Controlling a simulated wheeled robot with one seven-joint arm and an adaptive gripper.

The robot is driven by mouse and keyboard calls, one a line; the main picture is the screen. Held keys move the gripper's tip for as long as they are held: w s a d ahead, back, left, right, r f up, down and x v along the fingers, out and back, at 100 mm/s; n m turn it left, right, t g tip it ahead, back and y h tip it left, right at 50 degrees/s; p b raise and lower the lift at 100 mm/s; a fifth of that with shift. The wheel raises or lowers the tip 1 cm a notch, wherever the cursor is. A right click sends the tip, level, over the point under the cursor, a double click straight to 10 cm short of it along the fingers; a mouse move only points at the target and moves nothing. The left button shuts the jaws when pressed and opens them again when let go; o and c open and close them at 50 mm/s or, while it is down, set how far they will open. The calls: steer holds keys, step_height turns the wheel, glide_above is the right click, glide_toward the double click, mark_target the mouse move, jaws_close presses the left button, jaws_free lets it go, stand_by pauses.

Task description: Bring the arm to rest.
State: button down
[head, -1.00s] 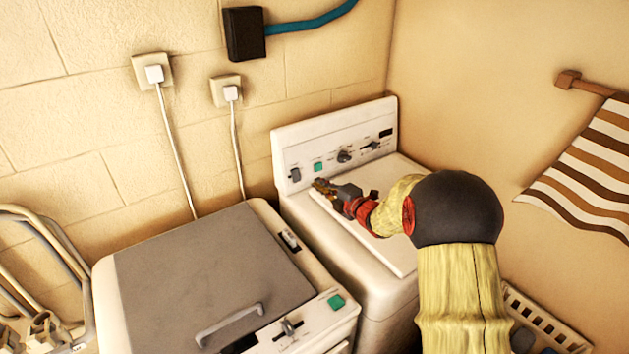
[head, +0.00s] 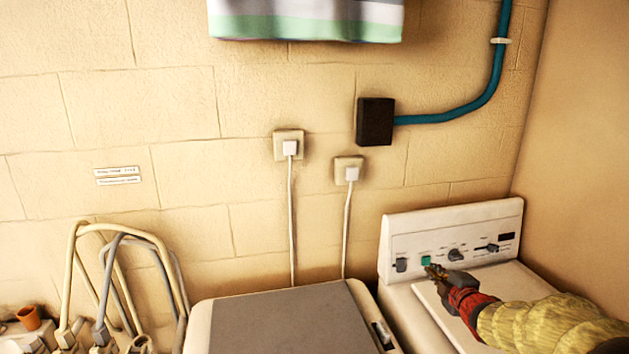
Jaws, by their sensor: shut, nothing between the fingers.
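My gripper (head: 436,272) is at the right of the head view, at the end of my yellow-sleeved arm. It is shut and empty. It is over the top of the white washing machine (head: 400,312), in front of that machine's control panel (head: 452,240). The fingertips show close to the green button (head: 426,260); I cannot tell whether they touch anything.
A second machine with a grey lid (head: 285,322) stands to the left. Two plugged sockets (head: 289,146) and a black box (head: 375,121) with a blue pipe (head: 490,85) are on the wall. Bent metal tubes (head: 130,265) stand at the far left. A striped cloth (head: 305,20) hangs above.

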steer(key=s+a+r+m+g+h, duration=0.2)
steer(key=s+r+m, duration=0.3)
steer(key=s, duration=0.2)
steer(key=s+a+f+m+g+y, duration=0.1)
steer(key=s+a+m+g, duration=0.2)
steer(key=s, duration=1.4)
steer(key=s+a+f+m+g+y, duration=0.1)
steer(key=s+a+f+m+g, duration=0.1)
steer(key=s+a+m+g, duration=0.2)
steer(key=s+a+m, duration=0.3)
steer(key=s+a, duration=0.4)
steer(key=s, duration=0.6)
steer(key=shift+a+f+m, duration=0.2)
steer(key=shift+a+m, duration=0.1)
steer(key=shift+a, duration=0.1)
steer(key=shift+s+d, duration=0.1)
